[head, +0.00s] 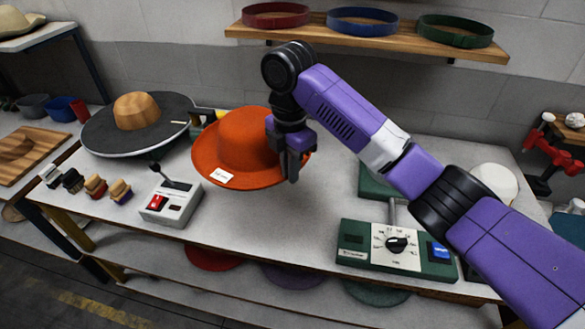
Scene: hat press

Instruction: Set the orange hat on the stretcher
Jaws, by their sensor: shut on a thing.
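The orange hat (243,140) is in the middle of the head view, crown up, with a white tag on its front brim. My gripper (290,166) points down at the hat's right side and is shut on its brim. The fingers cover part of the right brim. Whether the hat's underside touches the table cannot be told. To the right stands a green machine with a dial and a blue button (396,248). Which device is the stretcher is not clearly marked. My arm hides part of the area behind the green machine.
A dark round plate with a wooden crown block (137,112) stands at left. A grey control box with a lever (171,202) and several small brushes (95,186) are near the front left. A shelf with hat bands (364,38) hangs behind. The table between hat and green machine is clear.

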